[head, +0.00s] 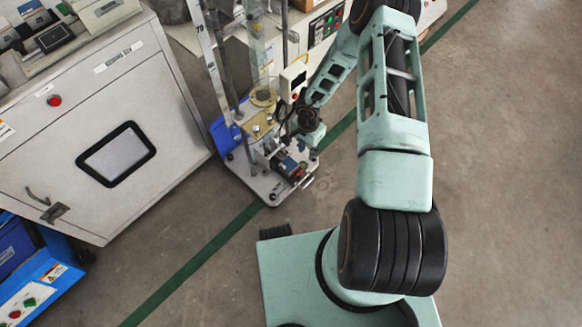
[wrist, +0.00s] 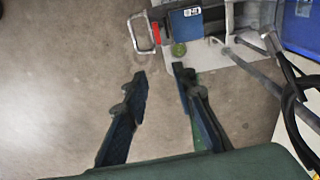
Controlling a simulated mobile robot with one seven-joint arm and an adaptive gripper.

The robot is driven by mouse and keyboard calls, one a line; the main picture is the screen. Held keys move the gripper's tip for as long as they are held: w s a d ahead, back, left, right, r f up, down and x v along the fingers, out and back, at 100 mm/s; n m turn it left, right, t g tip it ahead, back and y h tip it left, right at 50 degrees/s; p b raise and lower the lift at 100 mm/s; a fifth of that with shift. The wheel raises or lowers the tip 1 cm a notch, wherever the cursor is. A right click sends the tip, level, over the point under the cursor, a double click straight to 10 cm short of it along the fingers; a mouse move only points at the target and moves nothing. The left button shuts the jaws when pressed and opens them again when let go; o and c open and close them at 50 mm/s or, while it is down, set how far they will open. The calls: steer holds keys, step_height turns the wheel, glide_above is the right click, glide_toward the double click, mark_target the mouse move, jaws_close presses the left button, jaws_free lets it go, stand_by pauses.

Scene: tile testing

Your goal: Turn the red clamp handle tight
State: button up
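The red clamp handle (wrist: 156,33) shows as a small red piece beside a bent metal loop (wrist: 138,35) near the top of the wrist view. In the head view a small red part (head: 299,171) shows at the front of the test stand; it is too small to make out clearly. My gripper (wrist: 161,72) is open, with nothing between its two dark fingers. In the wrist view the fingertips lie just below the handle in the picture and appear apart from it. In the head view my gripper is small and partly lost against the stand.
The stand's base plate (head: 265,187) carries upright rods. Cables (wrist: 290,100) hang at the right of the wrist view. A large grey cabinet (head: 110,120) stands left; the floor at right is clear.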

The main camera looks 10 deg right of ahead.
mark_target(300, 172)
steer(key=shift+m, duration=0.3)
steer(key=f+b, duration=0.1)
steer(key=f, duration=0.3)
steer(key=a+f+b, duration=0.1)
steer(key=f+b, duration=0.1)
steer(key=f, duration=0.2)
steer(key=s+a+f+b, duration=0.1)
steer(key=f, duration=0.3)
steer(key=shift+s+a, duration=0.1)
steer(key=shift+a, duration=0.15)
steer(key=shift+c, duration=0.5)
jaws_close()
